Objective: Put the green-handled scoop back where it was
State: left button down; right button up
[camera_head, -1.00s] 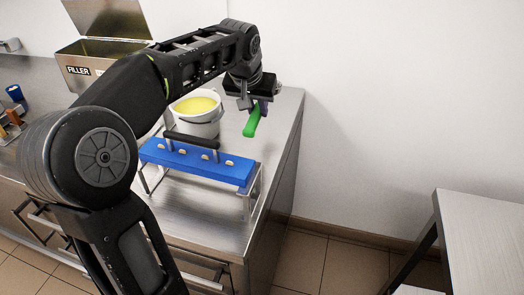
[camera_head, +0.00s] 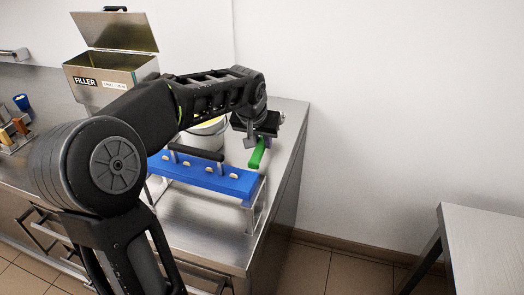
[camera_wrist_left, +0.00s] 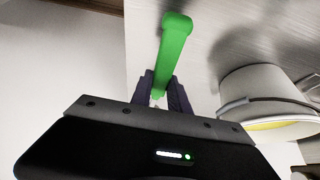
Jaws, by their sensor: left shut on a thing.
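The green-handled scoop (camera_head: 257,153) is in my left gripper (camera_head: 262,137), near the right end of the steel counter (camera_head: 205,228). In the left wrist view its green handle (camera_wrist_left: 173,50) sticks out from between the two dark fingers (camera_wrist_left: 163,92), which are shut on it. The rest of the scoop is hidden by the gripper. I cannot tell whether the handle touches the counter. The white bucket (camera_head: 207,137) with yellow contents stands left of the gripper, mostly behind my left arm. It also shows in the left wrist view (camera_wrist_left: 262,88). My right gripper is not in view.
A blue mould (camera_head: 228,182) with a black handle sits on a metal stand in front of the bucket. A steel box marked FILLER (camera_head: 110,82), lid open, stands at the back left. A pale table (camera_head: 480,228) is at the right. The counter's front right is clear.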

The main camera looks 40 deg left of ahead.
aim_at(262, 162)
pick_arm(q)
jog(key=shift+f, duration=1.85)
jog(key=shift+f, duration=0.1)
jog(key=c, duration=1.3)
grip_release()
jog(key=shift+o, duration=0.2)
jog(key=shift+r, duration=0.25)
jog(key=v, duration=1.1)
jog(key=shift+s+d+r, duration=0.1)
jog(key=shift+s+r, duration=0.15)
jog(key=shift+r, duration=0.05)
